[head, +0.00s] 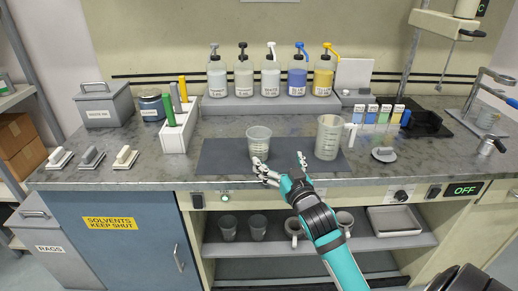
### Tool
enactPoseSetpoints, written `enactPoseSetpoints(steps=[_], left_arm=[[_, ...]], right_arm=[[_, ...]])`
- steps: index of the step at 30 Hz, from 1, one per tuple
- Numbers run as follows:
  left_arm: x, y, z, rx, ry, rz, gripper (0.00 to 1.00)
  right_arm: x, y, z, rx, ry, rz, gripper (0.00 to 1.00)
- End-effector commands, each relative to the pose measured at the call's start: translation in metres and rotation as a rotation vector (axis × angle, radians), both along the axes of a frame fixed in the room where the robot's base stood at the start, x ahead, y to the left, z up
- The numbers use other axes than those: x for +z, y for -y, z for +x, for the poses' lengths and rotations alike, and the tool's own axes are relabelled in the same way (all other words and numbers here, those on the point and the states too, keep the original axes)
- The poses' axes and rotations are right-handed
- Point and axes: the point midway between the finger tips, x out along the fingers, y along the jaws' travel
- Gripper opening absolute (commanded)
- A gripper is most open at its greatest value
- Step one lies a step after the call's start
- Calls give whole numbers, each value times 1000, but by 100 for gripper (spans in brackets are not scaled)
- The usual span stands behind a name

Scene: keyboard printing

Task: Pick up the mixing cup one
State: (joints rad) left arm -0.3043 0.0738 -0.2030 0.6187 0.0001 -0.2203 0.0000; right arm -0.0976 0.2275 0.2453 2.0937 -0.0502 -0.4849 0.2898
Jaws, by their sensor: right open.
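A small translucent mixing cup (259,140) with graduation marks stands upright on the dark mat (218,155) on the counter. No readable label shows which cup is number one. My right gripper (280,160) is open at the mat's front edge, with its fingers spread. Its left finger overlaps the base of the cup in the picture; I cannot tell whether they touch. The gap between the fingers is empty, and the cup stands behind and left of it. My left gripper is not in view.
A larger translucent jug (329,140) stands on the mat to the right. Pump bottles (244,78) line a raised shelf behind. A white holder (175,137) with coloured sticks is at left. A round metal lid (384,154) lies at right. Cups (257,228) sit on the shelf below.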

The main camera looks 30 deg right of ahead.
Motion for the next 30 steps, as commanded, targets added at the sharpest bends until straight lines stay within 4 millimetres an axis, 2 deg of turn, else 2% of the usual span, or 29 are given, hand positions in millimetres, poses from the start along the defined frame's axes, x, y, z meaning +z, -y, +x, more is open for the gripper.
enactPoseSetpoints(steps=[6, 12, 20, 30], left_arm=[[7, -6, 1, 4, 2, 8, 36], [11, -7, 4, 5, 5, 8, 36], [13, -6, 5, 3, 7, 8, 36], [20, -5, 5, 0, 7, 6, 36]], right_arm=[[2, 12, 48, 0, 0, -2, 100], [1, 22, 86, 0, -2, -1, 100], [0, 26, 106, 1, -3, 0, 100], [0, 35, 149, 1, -4, -1, 100]])
